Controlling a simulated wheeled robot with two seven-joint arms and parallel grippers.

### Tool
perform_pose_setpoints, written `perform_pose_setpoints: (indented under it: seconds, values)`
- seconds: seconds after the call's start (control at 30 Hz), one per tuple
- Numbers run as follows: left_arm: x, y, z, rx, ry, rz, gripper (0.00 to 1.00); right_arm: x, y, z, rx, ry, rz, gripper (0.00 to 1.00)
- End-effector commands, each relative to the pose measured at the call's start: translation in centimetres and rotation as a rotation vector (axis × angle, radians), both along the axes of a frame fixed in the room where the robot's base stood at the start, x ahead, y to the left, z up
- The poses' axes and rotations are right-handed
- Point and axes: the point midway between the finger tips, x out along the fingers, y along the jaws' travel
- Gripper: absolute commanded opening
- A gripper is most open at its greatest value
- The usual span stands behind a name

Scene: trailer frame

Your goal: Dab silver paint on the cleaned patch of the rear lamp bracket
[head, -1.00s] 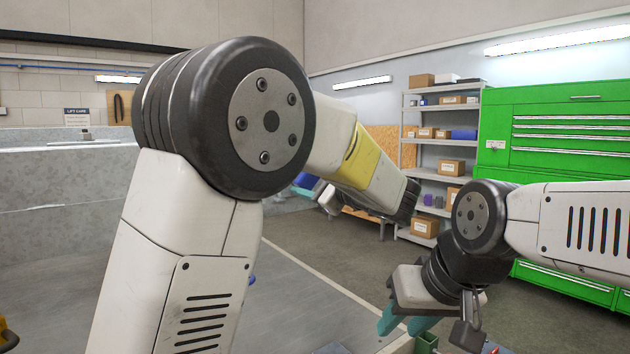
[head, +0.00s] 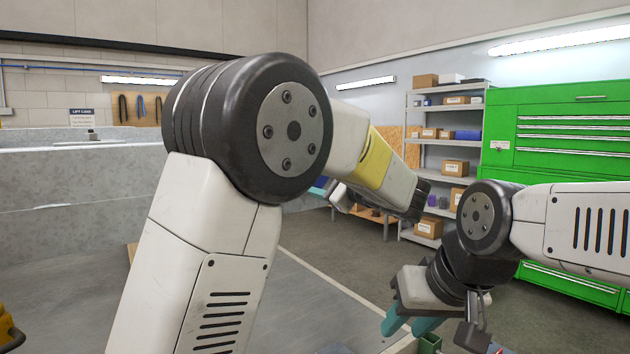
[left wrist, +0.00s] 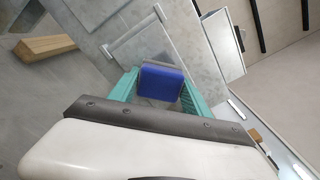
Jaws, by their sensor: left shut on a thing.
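My left gripper (left wrist: 160,88) has teal fingers on both sides of a blue block (left wrist: 160,82) with a grey edge, and it is shut on this block. In the head view my left forearm hides most of that gripper; only a bit of teal and blue shows beyond the arm. My right gripper (head: 408,325) hangs low at the right with its teal fingers apart and nothing seen between them. I cannot make out the rear lamp bracket, its cleaned patch or any silver paint in either view.
A grey metal-sided structure (head: 80,185) stands at the left. A wooden block (left wrist: 45,47) lies on a grey surface in the left wrist view. Shelves with boxes (head: 455,168) and a green cabinet (head: 560,150) stand at the back right. Floor between is clear.

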Motion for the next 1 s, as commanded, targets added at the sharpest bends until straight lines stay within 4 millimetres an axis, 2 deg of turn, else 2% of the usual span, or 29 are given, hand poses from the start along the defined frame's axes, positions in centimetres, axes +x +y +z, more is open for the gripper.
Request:
perform_pose_setpoints:
  seconds: [0.4, 0.6, 1.0]
  values:
    - [1.9, -2.4, 0.1, 0.0, -0.002, 0.003, 0.23, 0.0, 0.0, 0.0, 0.0, 0.0, 0.0, 0.36]
    - [1.8, -2.8, 0.0, -0.001, -0.001, 0.001, 0.23, 0.0, 0.0, 0.0, 0.0, 0.0, 0.0, 0.36]
    - [0.0, -0.6, 0.1, -0.001, 0.0, 0.001, 0.23, 0.0, 0.0, 0.0, 0.0, 0.0, 0.0, 0.36]
